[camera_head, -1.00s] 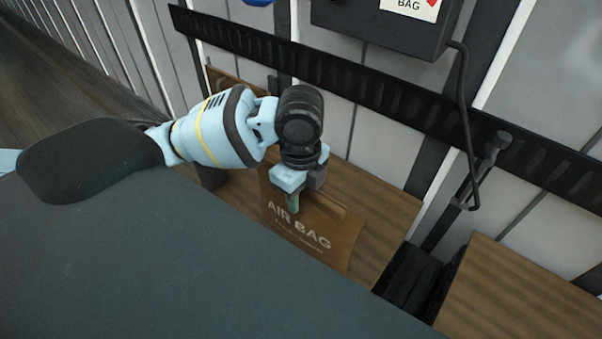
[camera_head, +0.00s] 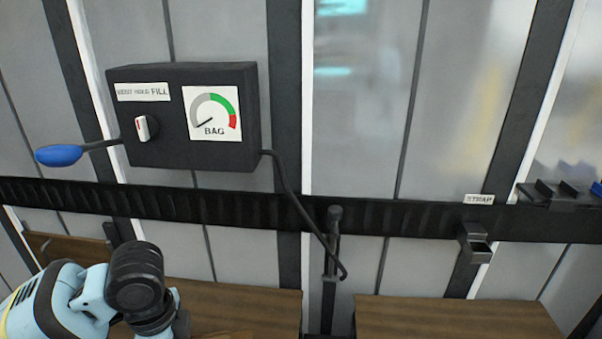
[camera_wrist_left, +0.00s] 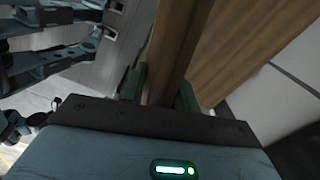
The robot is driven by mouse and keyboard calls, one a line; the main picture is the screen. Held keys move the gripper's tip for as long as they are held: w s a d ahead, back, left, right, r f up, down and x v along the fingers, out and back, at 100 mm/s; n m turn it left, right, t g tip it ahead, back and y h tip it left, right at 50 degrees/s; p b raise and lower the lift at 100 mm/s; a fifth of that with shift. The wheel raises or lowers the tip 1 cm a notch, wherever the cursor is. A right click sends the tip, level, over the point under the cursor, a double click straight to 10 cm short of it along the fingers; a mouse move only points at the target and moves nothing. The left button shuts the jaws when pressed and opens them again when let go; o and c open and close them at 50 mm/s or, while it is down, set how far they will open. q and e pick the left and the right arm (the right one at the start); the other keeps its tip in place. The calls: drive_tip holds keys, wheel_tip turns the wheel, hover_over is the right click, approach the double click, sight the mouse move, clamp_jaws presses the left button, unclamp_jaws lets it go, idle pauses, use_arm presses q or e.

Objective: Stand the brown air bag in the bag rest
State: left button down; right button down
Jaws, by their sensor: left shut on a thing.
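The brown air bag (camera_wrist_left: 168,50) stands between the green fingers of my left gripper (camera_wrist_left: 160,92) in the left wrist view. The gripper is shut on it. In the head view my left wrist is at the bottom left; its fingertips and most of the bag are cut off by the lower edge. I cannot pick out the bag rest with certainty in either view. My right gripper is not in view.
A black gauge box (camera_head: 185,115) with a knob and blue-ended lever hangs above a dark rail (camera_head: 390,217). A cable runs to an upright black tool (camera_head: 332,260). Wooden crate tops (camera_head: 450,315) stand below. A bracket (camera_head: 474,243) sits under the strap label.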

use_arm(q)
drive_tip(key=w+n, duration=0.1)
drive_tip(key=n, duration=0.4)
drive_tip(key=r+n, duration=0.1)
drive_tip(key=n, duration=0.4)
drive_tip(key=w+n, duration=0.1)
drive_tip(key=n, duration=0.4)
drive_tip(key=shift+w+d+r, duration=0.3)
drive_tip(key=shift+w+d, duration=0.05)
drive_tip(key=shift+d, duration=0.05)
drive_tip(key=shift+f, duration=0.1)
